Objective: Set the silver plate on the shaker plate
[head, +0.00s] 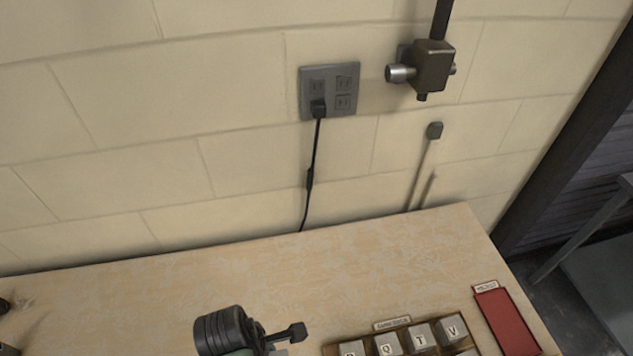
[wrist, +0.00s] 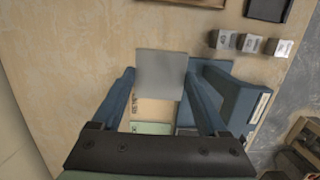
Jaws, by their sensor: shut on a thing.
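In the wrist view, my gripper (wrist: 159,78) has its two blue fingers shut on the silver plate (wrist: 161,62), a flat grey square held between the fingertips. A blue block-like body (wrist: 238,98) with a small label stands just right of the right finger; it may be part of the shaker. I cannot make out the shaker plate for sure. A cream patch with lettering (wrist: 154,109) and a pale green strip (wrist: 152,128) show below the silver plate, between the fingers. The head view shows neither the silver plate nor the fingertips clearly.
In the head view, a wooden tray (head: 333,350) of lettered grey cubes and a red labelled mat (head: 507,322) lie at the table's right edge. A cord hangs from a wall outlet (head: 330,92). The table (head: 150,290) is bare toward the wall.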

